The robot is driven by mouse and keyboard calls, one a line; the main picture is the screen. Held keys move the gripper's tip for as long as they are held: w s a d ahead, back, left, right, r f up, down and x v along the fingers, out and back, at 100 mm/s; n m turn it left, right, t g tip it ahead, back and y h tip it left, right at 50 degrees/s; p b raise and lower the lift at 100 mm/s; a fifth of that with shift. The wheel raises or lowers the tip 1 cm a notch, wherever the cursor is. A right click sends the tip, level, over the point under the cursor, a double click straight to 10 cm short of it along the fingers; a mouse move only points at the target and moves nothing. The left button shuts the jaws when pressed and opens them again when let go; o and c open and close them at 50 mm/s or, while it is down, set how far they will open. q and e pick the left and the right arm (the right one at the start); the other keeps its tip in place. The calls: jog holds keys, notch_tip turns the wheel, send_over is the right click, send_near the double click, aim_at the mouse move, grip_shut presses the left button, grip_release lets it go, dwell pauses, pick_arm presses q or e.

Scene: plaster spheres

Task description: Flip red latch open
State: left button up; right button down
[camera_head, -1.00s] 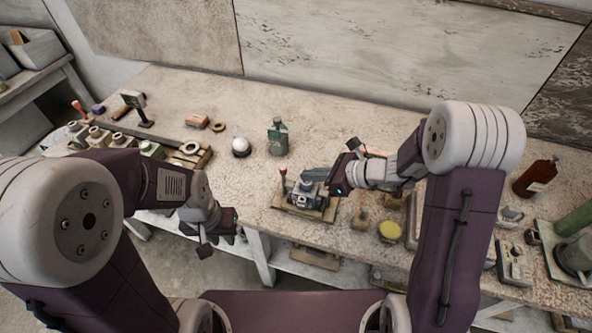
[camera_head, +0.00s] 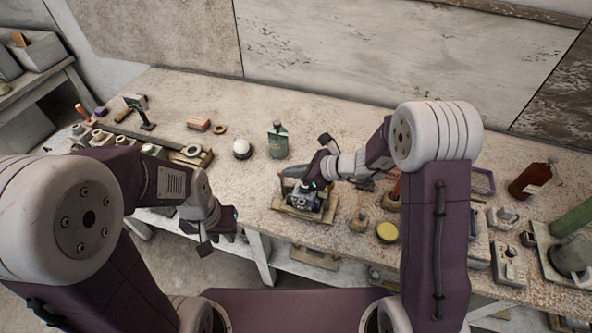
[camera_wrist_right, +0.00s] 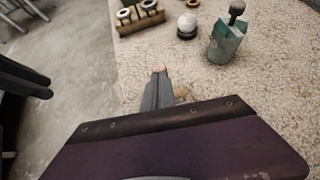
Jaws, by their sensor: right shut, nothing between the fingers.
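A small grey device (camera_head: 304,201) sits on a wooden board (camera_head: 322,216) near the table's front edge. At its left end a small reddish upright piece (camera_head: 281,176) shows, likely the latch; its exact pose is too small to tell. My right gripper (camera_head: 294,172) is shut and empty, above the device, its fingers pointing left toward that piece. I cannot tell whether they touch. In the right wrist view the shut fingers (camera_wrist_right: 158,92) have a pinkish tip of something just beyond them; the device is mostly hidden there. My left gripper (camera_head: 230,222) hangs off the table's front edge, its jaws unclear.
A brown bottle (camera_head: 533,180) stands far right. Bare tabletop lies left of the device.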

aim_at(279, 172)
jog(key=a+h+p, duration=0.1)
jog(key=p, duration=0.1)
jog(key=a+r+h+p, duration=0.1)
jog(key=p, duration=0.2)
jog(key=w+a+r+g+p, duration=0.1)
jog(key=a+p, duration=0.1)
jog(key=shift+h+p, duration=0.4)
jog(key=shift+g+h, duration=0.3)
jog(key=shift+h, duration=0.4)
jog(key=a+f+p, duration=0.1)
jog(key=w+a+f+p, duration=0.1)
jog(key=a+p, duration=0.1)
jog(key=a+f+p, duration=0.1)
jog(key=p, duration=0.1)
jog(key=shift+w+a, duration=0.3)
jog(key=shift+w, duration=0.05)
